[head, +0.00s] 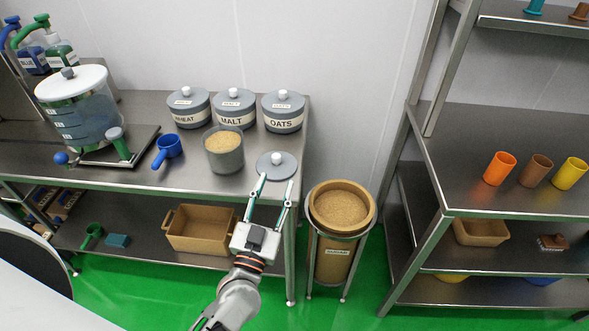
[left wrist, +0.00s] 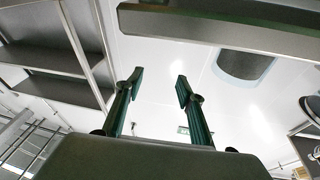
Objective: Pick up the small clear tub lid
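A round grey lid with a pale knob (head: 276,164) lies flat on the steel table near its right end; it looks grey rather than plainly clear. Next to it, on the left, stands a small see-through tub (head: 224,158) filled with grain, with no lid on it. My left gripper (head: 277,180) is open, its two fingers spread at the near side of the lid. I cannot tell whether the fingertips touch it. The left wrist view shows the spread, empty fingers (left wrist: 157,85); the lid is not clearly recognisable there. My right gripper is out of view.
Lidded canisters labelled wheat (head: 188,110), malt (head: 234,112) and oats (head: 283,114) stand behind. A blue scoop (head: 167,151) lies left of the tub. A round grain-filled bin (head: 341,240) stands right of the table. A shelf rack (head: 427,200) stands farther right.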

